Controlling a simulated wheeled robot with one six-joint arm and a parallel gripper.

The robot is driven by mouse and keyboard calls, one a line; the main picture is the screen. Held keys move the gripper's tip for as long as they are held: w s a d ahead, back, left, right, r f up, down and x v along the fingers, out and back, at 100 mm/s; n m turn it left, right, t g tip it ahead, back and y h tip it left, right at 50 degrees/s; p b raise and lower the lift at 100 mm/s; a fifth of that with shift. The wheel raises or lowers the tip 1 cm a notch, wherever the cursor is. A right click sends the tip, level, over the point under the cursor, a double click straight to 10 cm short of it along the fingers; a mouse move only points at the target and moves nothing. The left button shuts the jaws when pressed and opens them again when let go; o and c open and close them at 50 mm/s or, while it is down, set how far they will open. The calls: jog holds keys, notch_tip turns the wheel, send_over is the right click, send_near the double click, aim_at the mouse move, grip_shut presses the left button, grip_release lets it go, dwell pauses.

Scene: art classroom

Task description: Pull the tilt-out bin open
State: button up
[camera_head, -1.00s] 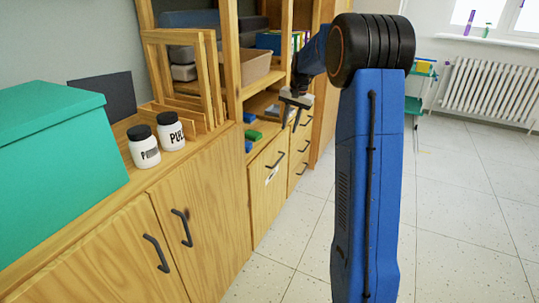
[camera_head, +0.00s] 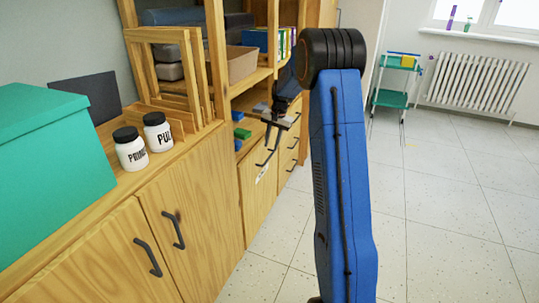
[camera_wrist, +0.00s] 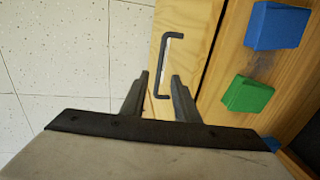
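The tilt-out bin's wooden front (camera_head: 258,200) is below the open shelf, beyond the double-door cabinet. It has a dark bar handle (camera_head: 265,161) and looks about flush with its surround. In the wrist view, the front (camera_wrist: 198,28) shows upright with the handle (camera_wrist: 157,62) standing off it. My gripper (camera_head: 272,134) hangs above and close to the handle in the head view. In the wrist view my gripper (camera_wrist: 160,80) is open, fingers spread, with the handle's lower end showing between the fingertips. Contact cannot be told.
Blue block (camera_wrist: 276,25) and green block (camera_wrist: 247,94) lie on the shelf above the front. White jars (camera_head: 130,150) and a teal box (camera_head: 50,170) stand on the nearer cabinet. Drawers (camera_head: 289,150) lie beyond. The tiled floor (camera_head: 450,210) to the right is clear.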

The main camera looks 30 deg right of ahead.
aim_at(269, 158)
jog(key=f, duration=0.4)
jog(key=w+f, duration=0.1)
jog(key=f, duration=0.1)
jog(key=shift+a+f, duration=0.2)
jog(key=shift+a, duration=0.2)
jog(key=shift+c, duration=0.3)
grip_shut()
